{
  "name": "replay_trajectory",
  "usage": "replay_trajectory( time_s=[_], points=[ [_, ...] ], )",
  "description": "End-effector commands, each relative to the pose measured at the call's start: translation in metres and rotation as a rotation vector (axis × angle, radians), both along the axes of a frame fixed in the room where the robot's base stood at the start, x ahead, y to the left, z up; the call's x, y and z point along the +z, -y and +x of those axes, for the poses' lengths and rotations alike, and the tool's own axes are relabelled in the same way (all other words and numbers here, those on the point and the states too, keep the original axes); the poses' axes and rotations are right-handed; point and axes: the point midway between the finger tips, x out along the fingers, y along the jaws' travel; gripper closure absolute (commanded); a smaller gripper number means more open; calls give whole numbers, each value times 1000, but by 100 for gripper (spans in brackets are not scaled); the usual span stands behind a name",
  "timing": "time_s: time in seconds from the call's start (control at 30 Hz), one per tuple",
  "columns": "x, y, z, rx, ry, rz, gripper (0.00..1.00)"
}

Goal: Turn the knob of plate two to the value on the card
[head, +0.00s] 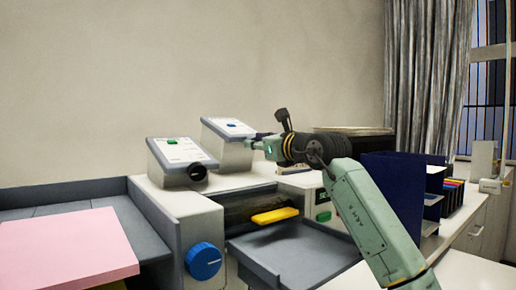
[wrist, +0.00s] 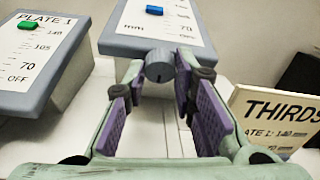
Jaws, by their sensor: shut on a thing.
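The plate two box (head: 226,142) stands behind and right of the plate 1 box (head: 179,160). In the wrist view its sloped face (wrist: 185,28) has a scale with "mm" and 70 legible and a blue marker (wrist: 155,10); the upper part is cut off. My gripper (wrist: 160,68) is shut on the grey round knob (wrist: 158,65) at the front of this box, one purple-padded finger on each side. In the head view my gripper (head: 256,145) hides that knob. The card (wrist: 275,118) reads "THIRDS", "PLATE 1: 140 mm" and, on a partly hidden line, 70.
Plate 1's green marker (wrist: 28,25) is near 140. Below are a large blue knob (head: 204,261), a yellow handle (head: 275,215) and a grey tray (head: 290,250). Pink sheets (head: 65,247) lie left.

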Motion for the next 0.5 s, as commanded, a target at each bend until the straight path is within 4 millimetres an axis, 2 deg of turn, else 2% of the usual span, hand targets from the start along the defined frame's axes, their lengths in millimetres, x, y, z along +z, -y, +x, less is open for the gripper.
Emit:
replay_trajectory(
  time_s=[0.5],
  points=[
    [-6,-2,-2,-149,269,-366,100]
  ],
)
